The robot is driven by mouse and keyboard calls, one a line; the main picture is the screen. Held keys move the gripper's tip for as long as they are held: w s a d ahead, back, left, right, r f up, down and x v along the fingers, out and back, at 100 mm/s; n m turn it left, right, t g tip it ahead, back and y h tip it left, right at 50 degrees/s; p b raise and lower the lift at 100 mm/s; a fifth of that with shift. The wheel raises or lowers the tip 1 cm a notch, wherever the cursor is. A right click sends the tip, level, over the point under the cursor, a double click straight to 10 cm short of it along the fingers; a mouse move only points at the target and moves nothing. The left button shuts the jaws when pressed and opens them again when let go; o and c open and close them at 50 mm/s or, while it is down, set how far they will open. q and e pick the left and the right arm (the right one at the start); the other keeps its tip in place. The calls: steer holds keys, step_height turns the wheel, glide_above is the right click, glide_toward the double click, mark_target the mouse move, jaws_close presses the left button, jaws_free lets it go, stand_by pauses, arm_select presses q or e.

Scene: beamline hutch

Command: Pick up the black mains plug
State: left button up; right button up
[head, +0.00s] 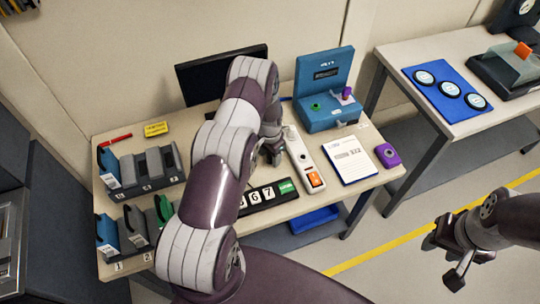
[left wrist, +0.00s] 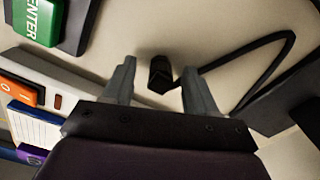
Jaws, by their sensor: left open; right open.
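The black mains plug (left wrist: 160,72) lies on the pale bench top in the left wrist view, with a black cable (left wrist: 262,44) looping away to the right. My left gripper (left wrist: 159,84) is open, with one finger on each side of the plug in that view. I cannot tell whether a finger touches it. In the head view my left gripper (head: 270,152) is low over the bench, left of the white power strip, and I cannot make out the plug there. My right gripper (head: 450,262) is open and empty over the floor at the lower right.
The white power strip (head: 300,153) with an orange switch (head: 315,179) lies close beside my left gripper. A counter with a green ENTER key (head: 286,187) is in front. A notepad (head: 349,158), teal box (head: 325,85), monitor (head: 215,77) and grey holders (head: 153,168) stand around.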

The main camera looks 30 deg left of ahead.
arm_select(q)
steer(key=shift+w+f, duration=0.3)
steer(key=shift+s+r, duration=0.2)
steer(key=shift+s, duration=0.1)
jaws_close()
steer(key=shift+w, duration=0.1)
arm_select(e)
steer(key=shift+w, duration=0.15)
steer(key=shift+f, duration=0.1)
